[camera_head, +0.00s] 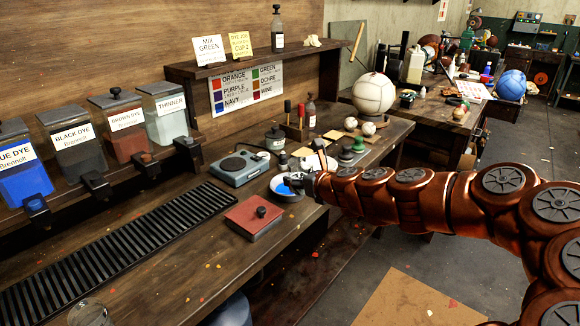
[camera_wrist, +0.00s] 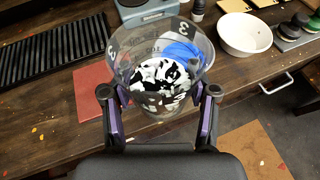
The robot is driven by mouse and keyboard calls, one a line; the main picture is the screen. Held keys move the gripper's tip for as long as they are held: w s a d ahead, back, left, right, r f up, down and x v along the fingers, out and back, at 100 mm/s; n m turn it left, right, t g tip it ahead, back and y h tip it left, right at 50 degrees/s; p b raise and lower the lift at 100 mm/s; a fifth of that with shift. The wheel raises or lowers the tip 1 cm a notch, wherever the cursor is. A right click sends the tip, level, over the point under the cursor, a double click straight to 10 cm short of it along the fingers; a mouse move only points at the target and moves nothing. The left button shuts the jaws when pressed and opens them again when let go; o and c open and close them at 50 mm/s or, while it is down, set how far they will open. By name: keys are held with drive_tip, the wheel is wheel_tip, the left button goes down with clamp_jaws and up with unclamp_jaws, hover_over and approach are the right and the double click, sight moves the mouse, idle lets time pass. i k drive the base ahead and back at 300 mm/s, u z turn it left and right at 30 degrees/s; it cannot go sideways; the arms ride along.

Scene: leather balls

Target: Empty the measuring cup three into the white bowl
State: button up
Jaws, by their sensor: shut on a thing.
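My gripper (camera_wrist: 158,105) is shut on a clear measuring cup (camera_wrist: 118,62) marked 3, with one finger on each side. Black and white patches (camera_wrist: 160,80) show inside the cup; I cannot tell what they are. An open white bowl (camera_wrist: 245,38) stands to the right of the cup in the wrist view and looks empty. A pale dish with blue in it (camera_head: 285,188) lies by my gripper in the head view. Blue (camera_wrist: 185,50) also shows through the cup's clear wall in the wrist view. The cup is hard to make out in the head view.
A grey scale (camera_head: 240,168) and a red slab (camera_head: 253,216) are left of my gripper. A black grate (camera_head: 130,255) covers the bench at left, below the dye containers. Green-topped tools (camera_head: 346,153) stand behind my gripper. The bench's front edge is close by.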

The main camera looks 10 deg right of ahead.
sight(332, 164)
drive_tip(key=u, duration=0.25)
drive_tip(key=i, duration=1)
